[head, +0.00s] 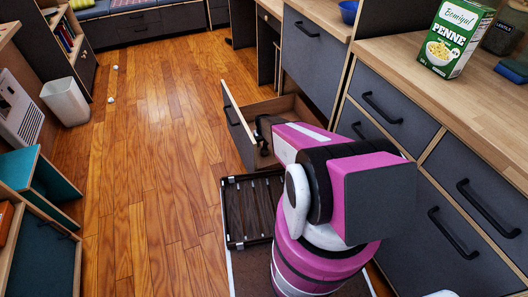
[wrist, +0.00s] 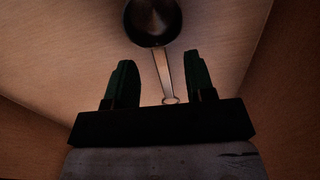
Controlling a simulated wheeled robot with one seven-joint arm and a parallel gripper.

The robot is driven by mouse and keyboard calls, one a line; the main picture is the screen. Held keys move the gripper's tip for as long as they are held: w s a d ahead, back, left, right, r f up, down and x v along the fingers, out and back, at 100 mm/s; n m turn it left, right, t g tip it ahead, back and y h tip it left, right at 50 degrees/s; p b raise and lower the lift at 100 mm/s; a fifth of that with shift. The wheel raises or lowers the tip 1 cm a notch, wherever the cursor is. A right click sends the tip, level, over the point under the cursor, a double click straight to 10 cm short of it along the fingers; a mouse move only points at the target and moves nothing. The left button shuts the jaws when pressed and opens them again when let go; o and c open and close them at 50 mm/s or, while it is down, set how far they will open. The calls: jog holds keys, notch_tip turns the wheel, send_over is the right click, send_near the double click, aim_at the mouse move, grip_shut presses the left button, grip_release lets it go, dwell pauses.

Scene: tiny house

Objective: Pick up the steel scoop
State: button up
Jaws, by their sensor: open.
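The steel scoop (wrist: 153,22) lies on the wooden drawer bottom (wrist: 75,50) in the wrist view, its dark round bowl at the top edge and its thin handle (wrist: 162,75) pointing down toward my gripper. My gripper (wrist: 160,80) is open, one dark green finger on each side of the handle in the picture. I cannot tell how far above the handle the fingers are. In the head view an open drawer (head: 236,125) with a dark front is pulled out, and my arm reaches over it. The scoop is hidden there.
Drawer walls (wrist: 290,90) rise at the sides in the wrist view. A pasta box (head: 455,38) stands on the wooden counter (head: 405,45) at the right. A dark slatted rack (head: 250,212) lies by my base. A white bin (head: 66,101) stands left; the wooden floor (head: 150,180) between is mostly clear.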

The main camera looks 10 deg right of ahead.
notch_tip(320, 180, down, 3)
grip_shut()
jog(key=shift+r, duration=0.1)
notch_tip(320, 180, up, 10)
dwell(0.8)
